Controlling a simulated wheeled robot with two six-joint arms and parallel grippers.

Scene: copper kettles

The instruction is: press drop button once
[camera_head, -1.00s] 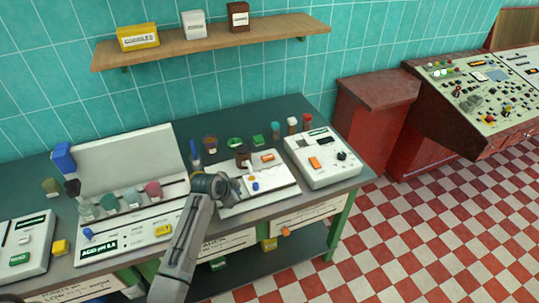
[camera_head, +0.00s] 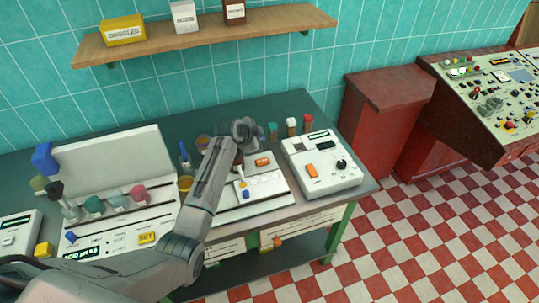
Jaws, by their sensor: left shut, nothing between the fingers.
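My left arm reaches in from the lower left across the bench, and its gripper (camera_head: 243,132) is over the back of the middle white unit (camera_head: 265,188). The gripper is shut with nothing in it; its fingertips are hard to make out. The middle unit has an orange part (camera_head: 263,161) at its back and a small blue part (camera_head: 246,194) near its front. The arm hides its left side. The white unit to the right (camera_head: 343,179) has an orange button (camera_head: 311,171), a black knob (camera_head: 341,164) and a dark display. I cannot read a drop label. My right gripper is not in view.
The left white unit (camera_head: 75,215) carries several coloured stoppered bottles and a yellow SET button (camera_head: 147,238). Small capped bottles (camera_head: 291,126) stand at the bench's back. A wooden shelf (camera_head: 200,35) hangs above. A red cabinet (camera_head: 385,120) and a control console (camera_head: 495,100) stand right.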

